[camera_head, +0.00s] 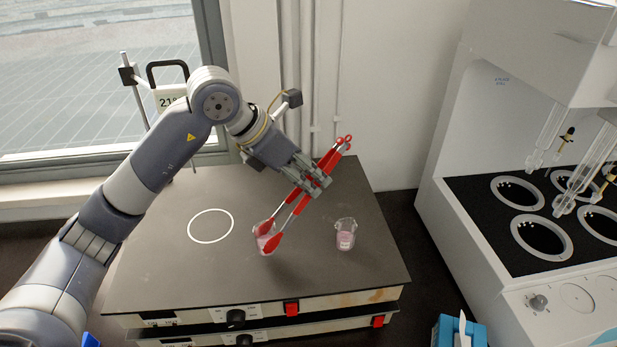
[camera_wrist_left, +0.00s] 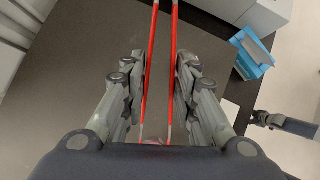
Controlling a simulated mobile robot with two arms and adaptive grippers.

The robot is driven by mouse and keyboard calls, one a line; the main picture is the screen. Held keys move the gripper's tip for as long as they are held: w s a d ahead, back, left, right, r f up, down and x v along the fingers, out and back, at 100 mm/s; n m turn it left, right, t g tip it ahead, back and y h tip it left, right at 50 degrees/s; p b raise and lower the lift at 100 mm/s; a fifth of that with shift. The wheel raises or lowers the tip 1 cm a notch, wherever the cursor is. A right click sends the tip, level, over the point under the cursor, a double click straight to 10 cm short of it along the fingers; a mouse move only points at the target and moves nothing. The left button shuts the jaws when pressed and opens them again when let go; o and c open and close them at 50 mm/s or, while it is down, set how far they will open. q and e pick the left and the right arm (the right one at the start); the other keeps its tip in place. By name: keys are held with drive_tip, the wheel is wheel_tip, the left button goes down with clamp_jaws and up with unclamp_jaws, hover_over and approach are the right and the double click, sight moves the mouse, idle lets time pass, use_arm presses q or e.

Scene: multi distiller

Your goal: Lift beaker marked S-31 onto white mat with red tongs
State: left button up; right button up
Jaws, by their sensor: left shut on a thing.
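My left gripper (camera_head: 312,180) is shut on the red tongs (camera_head: 298,203) above the dark hotplate top. The tongs also show between the fingers in the left wrist view (camera_wrist_left: 174,55). Their red tips point down on either side of a small glass beaker (camera_head: 265,240) with pinkish contents. I cannot tell whether the tips press on it. A second similar beaker (camera_head: 345,238) with a pale label stands to the right. Neither marking is legible. No filled white mat shows. My right gripper (camera_wrist_left: 262,118) seems to show small at the right of the wrist view.
A white ring (camera_head: 210,226) is marked on the hotplate top (camera_head: 190,275), left of the beakers, with clear surface around it. A white distiller (camera_head: 515,275) with several round wells and glass tubes stands at the right. A blue box (camera_head: 460,331) is at the lower right.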

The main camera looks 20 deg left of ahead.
use_arm(q)
wheel_tip(320, 180, up, 10)
drive_tip(key=p, duration=0.6)
